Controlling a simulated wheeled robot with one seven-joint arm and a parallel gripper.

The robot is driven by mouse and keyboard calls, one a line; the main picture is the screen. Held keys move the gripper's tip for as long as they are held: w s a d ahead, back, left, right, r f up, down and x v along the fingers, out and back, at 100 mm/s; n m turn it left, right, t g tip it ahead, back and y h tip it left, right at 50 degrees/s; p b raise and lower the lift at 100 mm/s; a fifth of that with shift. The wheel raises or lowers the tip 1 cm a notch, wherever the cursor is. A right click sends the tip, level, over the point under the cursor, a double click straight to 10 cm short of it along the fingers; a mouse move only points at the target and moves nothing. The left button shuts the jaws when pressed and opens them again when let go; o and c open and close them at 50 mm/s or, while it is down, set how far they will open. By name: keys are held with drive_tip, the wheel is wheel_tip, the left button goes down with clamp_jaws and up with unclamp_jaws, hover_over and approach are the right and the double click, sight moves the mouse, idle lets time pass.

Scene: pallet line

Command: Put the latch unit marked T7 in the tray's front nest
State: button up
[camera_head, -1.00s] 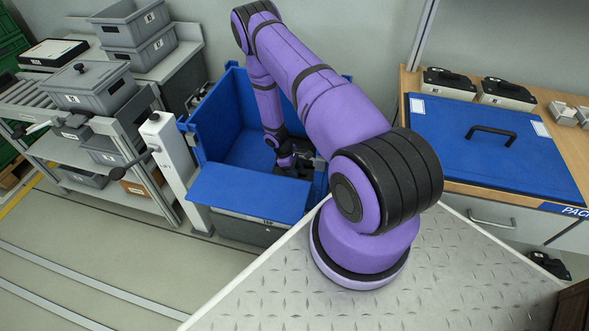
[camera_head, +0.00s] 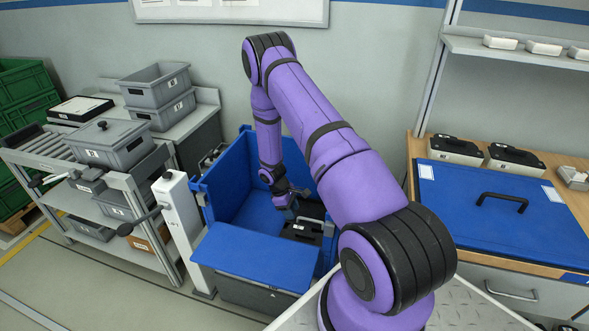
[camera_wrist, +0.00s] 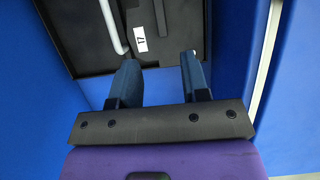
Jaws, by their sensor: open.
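A black latch unit (camera_wrist: 150,40) lies below my gripper in the wrist view. It has a pale bar handle and a white label that seems to read T7. In the head view, dark units with white labels (camera_head: 302,228) lie inside the blue bin (camera_head: 232,201); which of them is T7 is too small to tell there. My gripper (camera_wrist: 160,66) is open and empty, its two fingers apart near the unit's edge. In the head view my gripper (camera_head: 290,197) hangs inside the bin above the units. I cannot make out the tray or its front nest.
The bin's blue front flap (camera_head: 255,256) is folded outward. A bench at right holds a blue lid with a black handle (camera_head: 490,210) and black-and-white units (camera_head: 455,150) behind it. A shelf rack with grey bins (camera_head: 108,146) and a white post (camera_head: 180,225) stand at left.

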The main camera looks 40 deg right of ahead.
drive_tip(key=w+a+r+m+t, duration=0.1)
drive_tip(key=a+r, duration=0.2)
drive_tip(key=r, duration=1)
drive_tip(key=a+r+m+t, duration=0.1)
drive_tip(key=a+r+t, duration=0.15)
drive_tip(key=r, duration=0.95)
drive_tip(key=w+a+r+m, duration=0.1)
drive_tip(key=a+r, duration=0.3)
drive_tip(key=r, duration=0.9)
drive_tip(key=s+a+r+m+t, duration=0.1)
drive_tip(key=s+a+r, duration=0.2)
drive_tip(key=s+r, duration=0.3)
drive_tip(key=s+a+r+m+t+y, duration=0.1)
drive_tip(key=s+a+r+t, duration=0.1)
drive_tip(key=s+a+r, duration=0.35)
drive_tip(key=s+a+r+t, duration=0.1)
drive_tip(key=s+r, duration=0.6)
drive_tip(key=s+a+r+m+t+y, duration=0.1)
drive_tip(key=s+a, duration=0.2)
drive_tip(key=s, duration=0.6)
drive_tip(key=shift+s+r, duration=0.2)
drive_tip(key=shift+r, duration=0.1)
drive_tip(key=shift+t, duration=0.25)
